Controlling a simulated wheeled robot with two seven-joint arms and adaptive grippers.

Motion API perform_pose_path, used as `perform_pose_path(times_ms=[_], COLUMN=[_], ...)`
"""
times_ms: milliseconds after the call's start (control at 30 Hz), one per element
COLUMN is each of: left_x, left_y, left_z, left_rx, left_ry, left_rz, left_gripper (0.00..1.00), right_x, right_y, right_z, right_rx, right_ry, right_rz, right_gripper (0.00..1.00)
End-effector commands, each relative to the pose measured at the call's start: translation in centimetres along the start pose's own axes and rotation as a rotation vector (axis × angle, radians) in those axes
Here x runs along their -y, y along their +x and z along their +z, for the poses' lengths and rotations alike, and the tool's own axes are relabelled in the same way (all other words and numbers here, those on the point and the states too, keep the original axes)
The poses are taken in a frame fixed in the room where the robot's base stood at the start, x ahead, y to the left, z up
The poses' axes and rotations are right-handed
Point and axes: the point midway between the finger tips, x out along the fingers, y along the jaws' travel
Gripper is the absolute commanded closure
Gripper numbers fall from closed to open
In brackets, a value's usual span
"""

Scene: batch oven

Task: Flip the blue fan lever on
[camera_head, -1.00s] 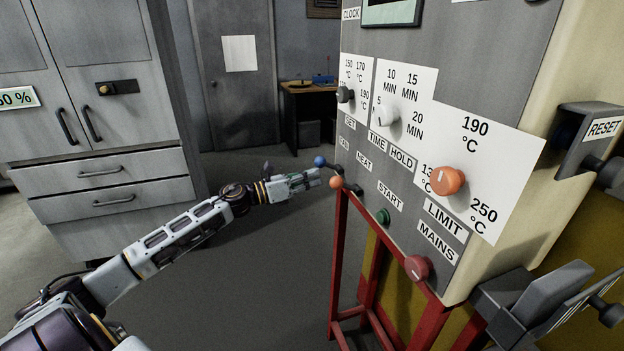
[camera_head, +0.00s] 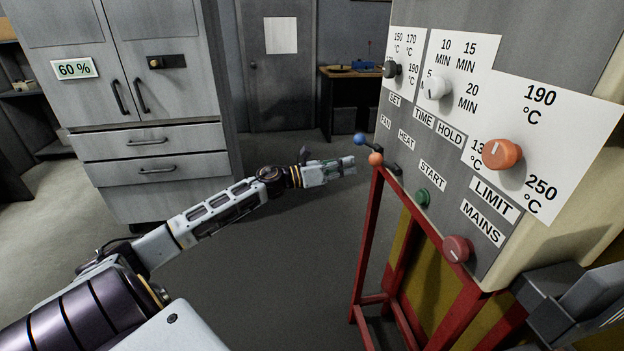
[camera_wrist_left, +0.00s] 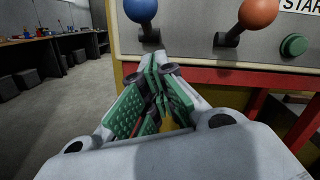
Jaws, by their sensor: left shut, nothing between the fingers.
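The blue-knobbed fan lever (camera_head: 359,139) sticks out from the left side of the oven's control panel, by the FAN label. It also shows at the top of the left wrist view (camera_wrist_left: 141,11), on a dark stem. My left gripper (camera_head: 348,165) is shut and empty, just below the blue knob in the head view and apart from it in the wrist view. Its green-padded fingertips (camera_wrist_left: 160,75) meet in front of the panel's lower edge. The orange-knobbed heat lever (camera_head: 375,159) is right beside the fan lever. My right gripper is not in view.
The panel also carries a green START button (camera_head: 422,198), a red MAINS knob (camera_head: 456,248) and an orange LIMIT dial (camera_head: 501,154). A red frame (camera_head: 368,235) stands under the panel. Grey cabinets (camera_head: 150,140) are at the left. The floor between is clear.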

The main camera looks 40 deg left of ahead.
Motion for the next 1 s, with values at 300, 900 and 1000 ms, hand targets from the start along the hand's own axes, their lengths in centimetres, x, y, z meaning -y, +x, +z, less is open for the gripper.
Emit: perform_pose_path(times_ms=[300, 900, 1000], left_x=[-0.3, -0.2, -0.2], left_y=[-1.0, -4.3, -4.9], left_z=[-0.7, -0.4, -0.3], left_rx=[-0.001, -0.001, -0.001], left_ry=[-0.001, -0.002, -0.001], left_rz=[-0.001, 0.0, 0.0], left_gripper=[1.0, 1.0, 1.0], right_x=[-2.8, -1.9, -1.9], right_y=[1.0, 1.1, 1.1], right_z=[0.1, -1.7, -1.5], right_rx=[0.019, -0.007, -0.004], right_ry=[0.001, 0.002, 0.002], right_rz=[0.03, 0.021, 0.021], right_gripper=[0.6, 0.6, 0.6])
